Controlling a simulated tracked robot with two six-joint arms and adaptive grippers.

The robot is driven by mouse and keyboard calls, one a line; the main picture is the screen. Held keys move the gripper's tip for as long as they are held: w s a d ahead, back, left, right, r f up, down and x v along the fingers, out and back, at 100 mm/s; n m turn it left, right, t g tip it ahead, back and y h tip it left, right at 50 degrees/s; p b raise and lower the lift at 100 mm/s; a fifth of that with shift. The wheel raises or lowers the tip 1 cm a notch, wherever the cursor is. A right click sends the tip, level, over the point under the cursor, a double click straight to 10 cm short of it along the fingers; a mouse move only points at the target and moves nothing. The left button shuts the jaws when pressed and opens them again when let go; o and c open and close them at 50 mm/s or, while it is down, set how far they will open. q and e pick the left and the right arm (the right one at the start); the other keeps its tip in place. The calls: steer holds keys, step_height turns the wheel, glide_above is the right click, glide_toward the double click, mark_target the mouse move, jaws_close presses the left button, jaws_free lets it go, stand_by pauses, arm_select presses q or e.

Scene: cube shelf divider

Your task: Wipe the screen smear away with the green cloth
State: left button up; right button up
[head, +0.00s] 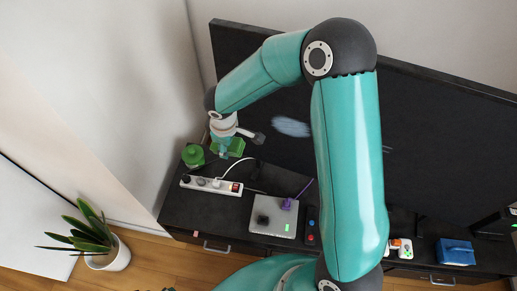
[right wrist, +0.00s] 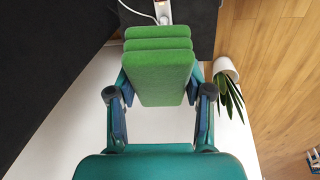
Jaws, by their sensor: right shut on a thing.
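The dark screen (head: 405,130) stands upright at the back of the black cabinet. A pale bluish smear (head: 291,127) shows on its left part, left of my arm. My right gripper (head: 226,146) is at the screen's lower left, left of and below the smear. It is shut on the green cloth (head: 236,149), a folded block. In the right wrist view the cloth (right wrist: 160,75) sits between both fingers of the gripper (right wrist: 159,82), with its layers visible at the far end. My right arm hides the middle of the screen. My left gripper is not in view.
A silver device (head: 274,216), a dark remote (head: 311,225), a white controller (head: 401,247) and a blue box (head: 455,251) are on the cabinet. A potted plant (head: 110,255) stands on the floor.

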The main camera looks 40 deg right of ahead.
steer(key=d+f+n+h+b, duration=0.3)
steer(key=d+n+b, duration=0.4)
steer(key=d, duration=0.1)
steer(key=n+t+h+b, duration=0.5)
steer(key=t+h+b, duration=0.2)
steer(key=b, duration=1.1)
glide_toward(270, 125)
steer(key=shift+w+f, duration=0.75)
steer(key=shift+f, duration=0.4)
steer(key=shift+w+d+f+p, duration=0.1)
steer(key=shift+w+d+p, duration=0.4)
steer(key=shift+d, duration=0.3)
steer(key=shift+w+d+p, duration=0.35)
steer(key=shift+w+d, duration=0.15)
steer(key=shift+d, duration=0.3)
steer(key=shift+w+d+b, duration=0.2)
steer(key=shift+d, duration=0.3)
steer(key=shift+w+d+b, duration=0.2)
steer(key=shift+w+d, duration=0.05)
steer(key=shift+d, duration=0.2)
